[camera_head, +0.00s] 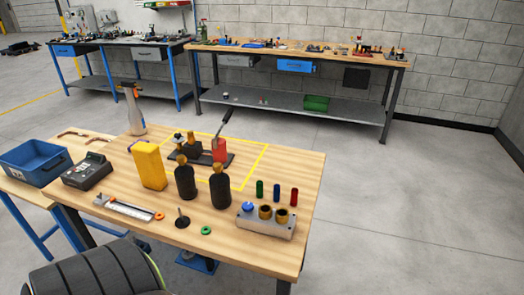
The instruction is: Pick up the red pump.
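The red pump (219,151) is a small upright red body near the back of the wooden table. A dark lever (226,123) rises from it, slanting up to the right. It stands at the right part of a dark base plate (187,157), inside a yellow outlined rectangle on the tabletop. Its lower front is partly hidden behind a black bottle. Neither of my grippers is in view.
Two black bottles (185,180) (220,189) stand close in front of the pump. A yellow container (149,165) is to their left. A grey block with brass rings (266,221) and small coloured cylinders (276,192) are at the right. The tabletop right of the pump is clear.

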